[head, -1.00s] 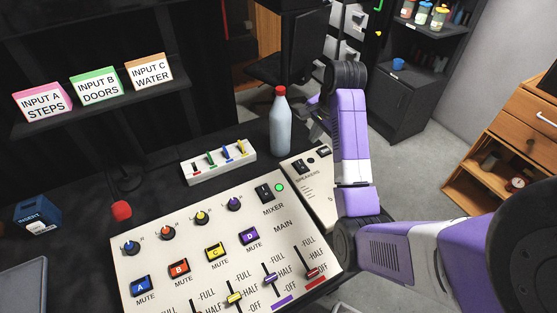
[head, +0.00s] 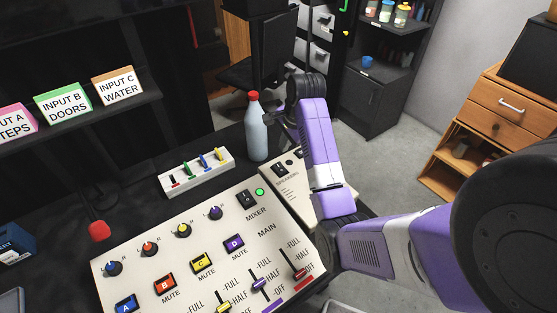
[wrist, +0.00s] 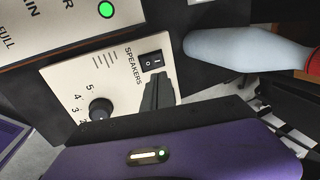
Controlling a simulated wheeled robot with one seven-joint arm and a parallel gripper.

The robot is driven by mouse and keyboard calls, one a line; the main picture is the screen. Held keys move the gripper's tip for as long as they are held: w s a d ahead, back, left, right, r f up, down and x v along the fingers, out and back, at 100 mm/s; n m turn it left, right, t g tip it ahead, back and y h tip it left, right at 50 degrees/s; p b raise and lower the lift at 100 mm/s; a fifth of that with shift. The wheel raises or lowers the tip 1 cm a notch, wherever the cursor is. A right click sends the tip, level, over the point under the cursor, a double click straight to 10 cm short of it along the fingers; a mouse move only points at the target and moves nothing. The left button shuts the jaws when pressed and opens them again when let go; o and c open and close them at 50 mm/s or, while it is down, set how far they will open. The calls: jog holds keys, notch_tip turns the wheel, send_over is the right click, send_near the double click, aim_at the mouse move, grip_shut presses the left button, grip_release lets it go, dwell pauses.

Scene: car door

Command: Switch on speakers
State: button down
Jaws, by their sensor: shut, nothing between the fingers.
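The speakers panel (head: 291,197) is a cream box right of the mixer in the head view, partly hidden by my arm. In the wrist view the speakers panel (wrist: 75,72) shows a black rocker switch (wrist: 151,62), marked 0 and I, and a black knob (wrist: 100,108). I cannot tell which side of the rocker is pressed. My gripper (wrist: 157,84) is shut and empty, its dark fingertips close to the rocker's lower edge; contact is unclear. In the head view my arm covers most of the gripper.
A grey bottle with a red cap (head: 256,135) stands close beside the speakers panel. The mixer (head: 140,253) has a lit green lamp (head: 260,192). A small white box with coloured levers (head: 196,172) lies behind it. Wooden drawers (head: 490,120) stand at the right.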

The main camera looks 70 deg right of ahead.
aim_at(277, 164)
jog(key=x, duration=0.9)
jog(key=shift+p, duration=0.3)
jog(key=shift+x, duration=0.8)
jog(key=shift+w+d+f, duration=0.15)
jog(key=shift+w+f, duration=0.05)
jog(key=shift+s, duration=0.1)
